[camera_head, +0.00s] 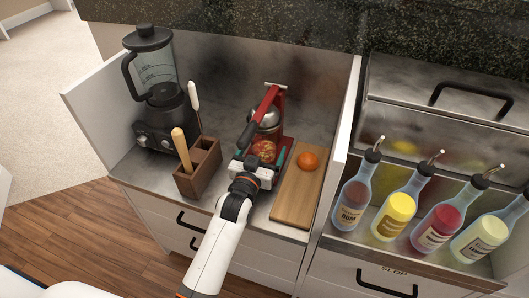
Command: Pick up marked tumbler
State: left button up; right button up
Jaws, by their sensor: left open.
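My left gripper (264,158) reaches in from below, in front of a red citrus press (279,112) on the steel counter. It is open, its fingers spread to either side of a small round reddish-orange thing (264,149) at the foot of the press. I cannot tell whether this is fruit or the contents of a glass. No tumbler can be clearly made out; one may be hidden behind the gripper or press. My right gripper is not in view.
A wooden board (297,198) with an orange (308,161) lies right of the gripper. A wooden caddy (198,168) holding utensils and a blender (161,95) stand left. A white divider (346,115) separates several bottles (396,212) at right.

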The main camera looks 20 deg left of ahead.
pick_arm(q)
jog(key=shift+w, duration=0.7)
jog(key=c, duration=1.1)
jog(key=shift+c, duration=1)
jog(key=shift+r, duration=0.2)
